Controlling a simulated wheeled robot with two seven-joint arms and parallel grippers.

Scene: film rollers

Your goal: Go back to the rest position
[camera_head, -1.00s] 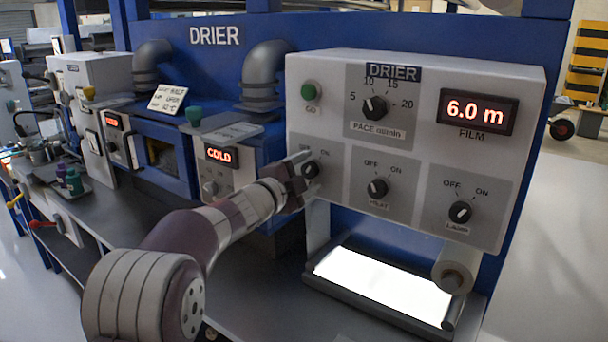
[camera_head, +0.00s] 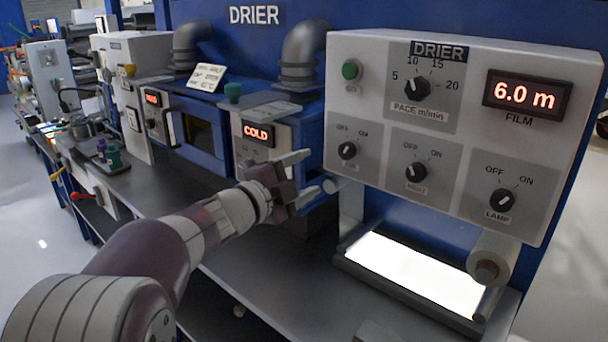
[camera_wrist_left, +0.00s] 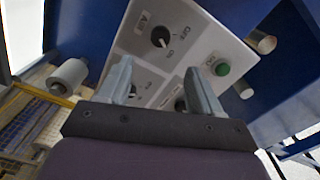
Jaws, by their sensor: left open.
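My left gripper (camera_head: 308,172) is open and empty in the head view, in front of the drier, just below and left of its control panel (camera_head: 395,65). Its two fingers (camera_wrist_left: 158,85) stand apart in the left wrist view, with the panel and its knobs beyond them. The leftmost lower knob (camera_head: 347,150) is clear of the fingers in the head view. My right gripper is not in view.
A lit white plate (camera_head: 420,268) lies below the panel, with a roller (camera_head: 487,268) at its right. A box reading COLD (camera_head: 256,134) stands behind the gripper. The dark bench top (camera_head: 255,270) is clear near my left arm.

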